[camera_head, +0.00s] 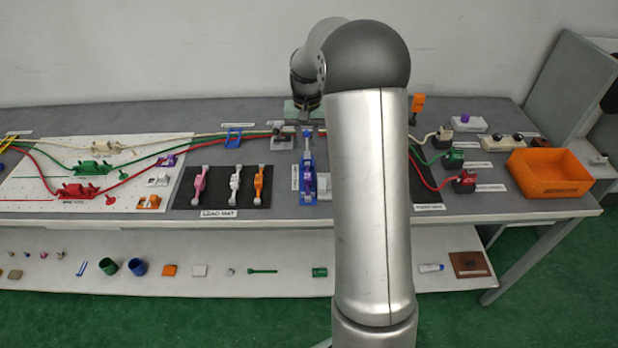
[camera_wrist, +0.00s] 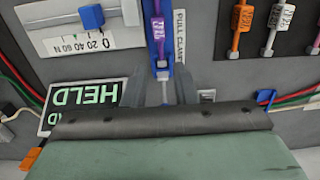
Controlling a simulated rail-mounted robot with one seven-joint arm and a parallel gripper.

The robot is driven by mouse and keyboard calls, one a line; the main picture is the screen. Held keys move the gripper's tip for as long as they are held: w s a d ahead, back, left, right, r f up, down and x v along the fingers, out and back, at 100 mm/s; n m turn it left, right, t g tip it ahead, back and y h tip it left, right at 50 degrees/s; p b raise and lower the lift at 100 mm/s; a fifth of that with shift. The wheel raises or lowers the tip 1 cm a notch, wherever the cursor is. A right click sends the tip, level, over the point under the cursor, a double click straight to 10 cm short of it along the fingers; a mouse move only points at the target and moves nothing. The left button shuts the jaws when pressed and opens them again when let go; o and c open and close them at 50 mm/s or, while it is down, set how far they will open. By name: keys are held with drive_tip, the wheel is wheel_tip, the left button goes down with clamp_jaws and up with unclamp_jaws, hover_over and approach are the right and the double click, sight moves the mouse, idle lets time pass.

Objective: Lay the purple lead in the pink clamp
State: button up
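The purple lead (camera_head: 308,172) lies lengthwise in a narrow blue fixture (camera_head: 308,136) on the bench. In the wrist view the lead (camera_wrist: 157,28) shows purple with a pale tag and grey ends, beside a label reading "PULL CLAMP". My gripper (camera_wrist: 161,70) is open, its two grey fingers spread on either side of the fixture near the lead's end. I cannot tell how high the fingers are above it. My arm hides part of the bench in the head view. I cannot make out a clearly pink clamp; a small purple clamp-like part (camera_head: 169,160) sits on the white board.
Pink (camera_head: 200,183), white (camera_head: 235,183) and orange (camera_head: 259,183) leads lie on the black mat. The white board (camera_head: 30,180) carries cables and clamps. An orange bin (camera_head: 550,174) stands right.

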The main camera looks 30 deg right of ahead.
sight(308, 171)
wheel_tip(308, 171, down, 12)
drive_tip(key=shift+s+r+p, duration=0.1)
drive_tip(key=shift+r+p, duration=0.05)
drive_tip(key=shift+p, duration=0.85)
clamp_jaws()
